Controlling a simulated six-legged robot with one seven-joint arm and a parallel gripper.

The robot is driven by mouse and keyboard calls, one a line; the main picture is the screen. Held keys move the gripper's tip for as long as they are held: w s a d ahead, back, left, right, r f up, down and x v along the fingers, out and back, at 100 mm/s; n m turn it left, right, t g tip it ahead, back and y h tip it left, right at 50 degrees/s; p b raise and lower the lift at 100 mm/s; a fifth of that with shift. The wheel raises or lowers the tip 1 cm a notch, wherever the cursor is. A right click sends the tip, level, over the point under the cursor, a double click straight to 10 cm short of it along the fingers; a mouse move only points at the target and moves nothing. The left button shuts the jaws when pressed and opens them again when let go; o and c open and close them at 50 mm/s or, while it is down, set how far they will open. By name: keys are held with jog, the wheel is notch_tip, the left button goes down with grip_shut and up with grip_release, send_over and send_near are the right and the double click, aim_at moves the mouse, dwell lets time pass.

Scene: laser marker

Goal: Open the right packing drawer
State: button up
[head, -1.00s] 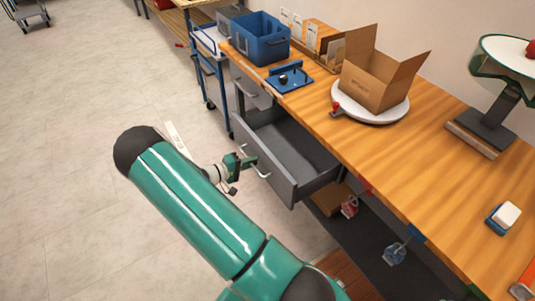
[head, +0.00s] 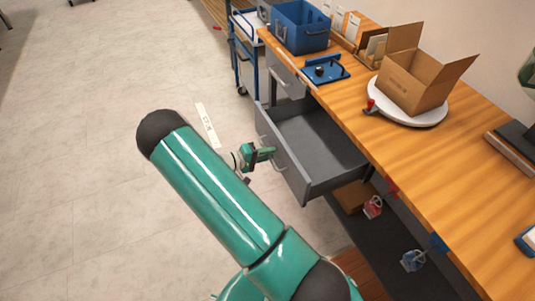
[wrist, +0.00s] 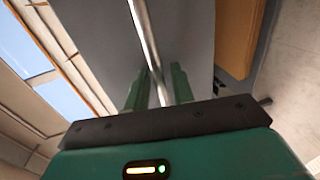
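The grey packing drawer (head: 318,140) stands pulled out from under the wooden workbench, and its empty inside shows in the head view. Its front has a pale bar handle (head: 281,164), which also crosses the wrist view as a bright metal bar (wrist: 146,35). My gripper (head: 268,153) is at this handle. The finger tips are partly dark and hard to see.
Another grey drawer (head: 287,78) is shut behind the open one. On the bench (head: 440,155) are a blue bin (head: 300,28), a blue fixture (head: 326,70) and an open cardboard box (head: 415,85) on a white turntable (head: 425,118). Open floor (head: 70,150) lies to the left.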

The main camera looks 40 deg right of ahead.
jog(key=shift+a, duration=0.1)
jog(key=v, duration=1.3)
jog(key=shift+a+r, duration=0.15)
jog(key=shift+a, duration=0.15)
jog(key=s+a+r+t+y, duration=0.1)
jog(key=s+a+r+y, duration=0.15)
jog(key=r, duration=0.45)
jog(key=s+a+r+y, duration=0.1)
jog(key=s+r+y, duration=0.25)
jog(key=r, duration=0.25)
jog(key=s+a+r+t+y, duration=0.1)
jog(key=s+a+r+y, duration=0.1)
jog(key=r+y, duration=0.35)
jog(key=s+a+r+n+t+y, duration=0.1)
jog(key=s+a+r+t+y, duration=0.1)
jog(key=s+r, duration=0.5)
jog(key=s+a+r+n+t+y, duration=0.1)
jog(key=s+a+r+t+y, duration=0.1)
jog(key=s+a+r+t, duration=0.2)
jog(key=s+r+t, duration=0.1)
jog(key=s+r, duration=0.2)
jog(key=r, duration=0.1)
jog(key=shift+s+a+n, duration=0.15)
jog(key=shift+a+n, duration=0.15)
jog(key=shift+a, duration=0.05)
